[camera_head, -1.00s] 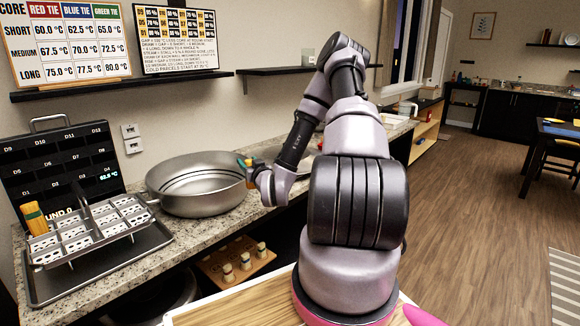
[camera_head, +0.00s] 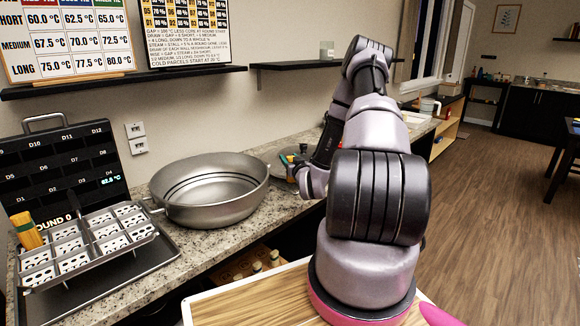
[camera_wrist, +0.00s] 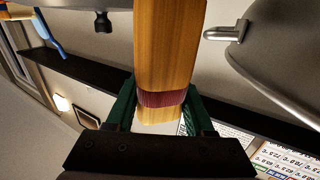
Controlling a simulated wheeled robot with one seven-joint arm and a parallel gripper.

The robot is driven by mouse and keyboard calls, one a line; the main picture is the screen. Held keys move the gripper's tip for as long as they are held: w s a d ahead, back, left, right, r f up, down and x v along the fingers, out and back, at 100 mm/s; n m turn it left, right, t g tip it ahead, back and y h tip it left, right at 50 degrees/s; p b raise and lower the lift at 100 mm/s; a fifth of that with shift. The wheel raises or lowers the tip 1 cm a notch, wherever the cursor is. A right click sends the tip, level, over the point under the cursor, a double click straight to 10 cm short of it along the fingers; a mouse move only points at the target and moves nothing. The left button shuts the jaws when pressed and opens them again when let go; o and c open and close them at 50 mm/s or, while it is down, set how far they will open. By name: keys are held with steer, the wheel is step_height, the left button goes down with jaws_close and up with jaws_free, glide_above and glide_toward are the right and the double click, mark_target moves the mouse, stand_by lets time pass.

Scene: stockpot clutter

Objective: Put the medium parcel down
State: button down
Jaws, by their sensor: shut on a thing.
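The medium parcel (camera_wrist: 163,45) is a bundle of yellow-tan strands with a dark red tie around it. My gripper (camera_wrist: 160,100) is shut on it, with green fingers on both sides at the tie. In the head view my gripper (camera_head: 293,166) is just right of the stockpot (camera_head: 210,205), above the counter. There the parcel is too small and covered to make out well. The pot is a wide, open metal pan, and its rim and handle also show at the upper right of the wrist view (camera_wrist: 285,60). I cannot tell whether the parcel touches anything.
A compartment rack (camera_head: 88,240) with dotted cards stands on a dark tray (camera_head: 160,258) at the left. An orange-yellow bundle (camera_head: 25,232) stands beside it. A black numbered board (camera_head: 60,165) leans behind. A round grey lid-like disc (camera_head: 272,153) lies behind my gripper. Front counter right of the pot looks clear.

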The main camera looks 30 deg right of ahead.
steer(key=shift+f, duration=1.35)
steer(key=c, duration=0.7)
jaws_free()
steer(key=shift+f, duration=0.15)
steer(key=o, duration=0.4)
